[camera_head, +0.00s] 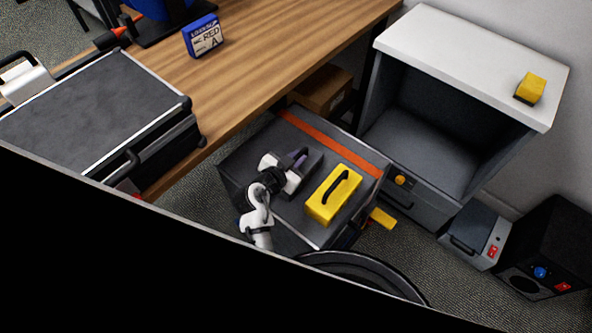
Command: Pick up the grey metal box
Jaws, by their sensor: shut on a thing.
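A yellow box (322,208) with a black handle stands close by on the low unit (249,158). An open grey cabinet (470,70) stands at right. A grey unit (474,236) and black box (550,240) are on the floor. A wooden desk (270,60) is behind.

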